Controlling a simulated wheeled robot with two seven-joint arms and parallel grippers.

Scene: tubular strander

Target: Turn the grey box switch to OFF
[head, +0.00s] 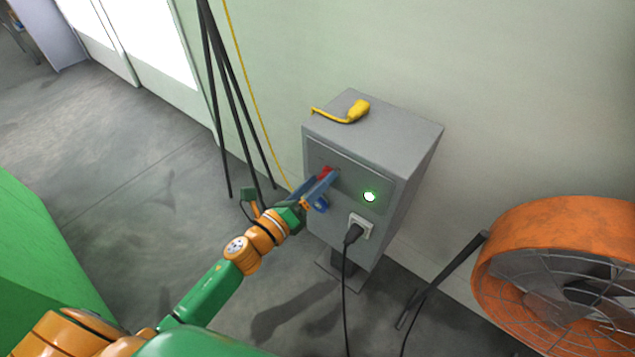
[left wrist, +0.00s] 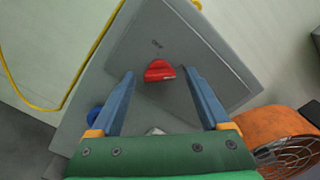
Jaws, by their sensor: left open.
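The grey box (head: 419,160) stands on a short post against the wall. On its front panel is a red switch knob (left wrist: 159,71), which shows between and just beyond my fingertips in the left wrist view; in the head view only a bit of red shows by my fingers. My left gripper (head: 328,177) is open, its blue fingers (left wrist: 158,82) pointing at the panel on either side of the knob. I cannot tell whether they touch it. The switch's markings are too small to read. My right gripper is not in view.
A black plug sits in a white socket (head: 361,226) below the light, its cable (head: 345,290) hanging down. A yellow object (head: 356,111) lies on the box. An orange fan (head: 550,230) stands at right. Black poles (head: 221,110) stand left of the box.

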